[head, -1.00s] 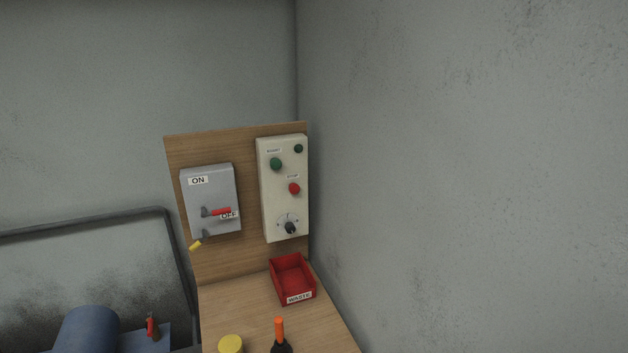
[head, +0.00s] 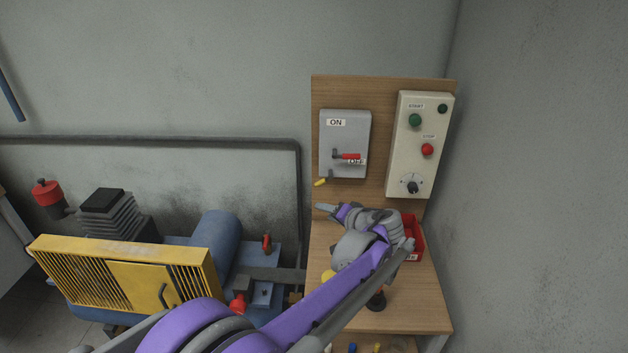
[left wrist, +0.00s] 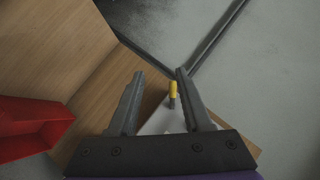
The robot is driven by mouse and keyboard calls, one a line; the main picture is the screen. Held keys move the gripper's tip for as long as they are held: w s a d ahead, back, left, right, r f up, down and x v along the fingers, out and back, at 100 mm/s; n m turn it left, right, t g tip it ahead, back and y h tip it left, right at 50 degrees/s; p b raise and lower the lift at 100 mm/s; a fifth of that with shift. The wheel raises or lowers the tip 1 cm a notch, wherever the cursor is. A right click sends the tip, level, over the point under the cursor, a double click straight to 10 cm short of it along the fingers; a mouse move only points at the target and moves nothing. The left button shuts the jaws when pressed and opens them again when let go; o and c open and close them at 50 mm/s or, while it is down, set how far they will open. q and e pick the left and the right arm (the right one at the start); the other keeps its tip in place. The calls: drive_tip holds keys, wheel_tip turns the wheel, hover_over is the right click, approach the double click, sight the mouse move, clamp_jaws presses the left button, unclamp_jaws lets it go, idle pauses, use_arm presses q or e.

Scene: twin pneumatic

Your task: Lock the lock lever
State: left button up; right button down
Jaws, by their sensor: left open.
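A grey switch box (head: 345,130) marked ON at the top is mounted on the upright wooden board. It carries a red-handled lever (head: 348,156) beside the lower label, and a small yellow-tipped lever (head: 320,183) sticks out below its lower left corner. I take the yellow-tipped one to be the lock lever. My left gripper (head: 322,207) is just below it, pointing left. In the left wrist view my left gripper (left wrist: 160,73) is open and empty, and the yellow tip (left wrist: 173,88) appears between the fingers, with no clear contact. My right gripper is out of view.
A control panel (head: 419,145) with green and red buttons and a knob is right of the box. A red bin (head: 417,240) sits on the wooden bench, partly behind my left arm. A yellow-guarded compressor (head: 120,262) stands at left. The wall closes off the right.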

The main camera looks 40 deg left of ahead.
sight(317, 183)
use_arm(q)
drive_tip(key=w+a+r+y, duration=0.2)
drive_tip(key=w+y, duration=0.1)
drive_tip(key=w, duration=0.3)
drive_tip(key=shift+n+t, duration=0.3)
drive_tip(key=p+x, duration=0.1)
drive_tip(key=x, duration=1)
drive_tip(key=shift+d, duration=0.1)
clamp_jaws()
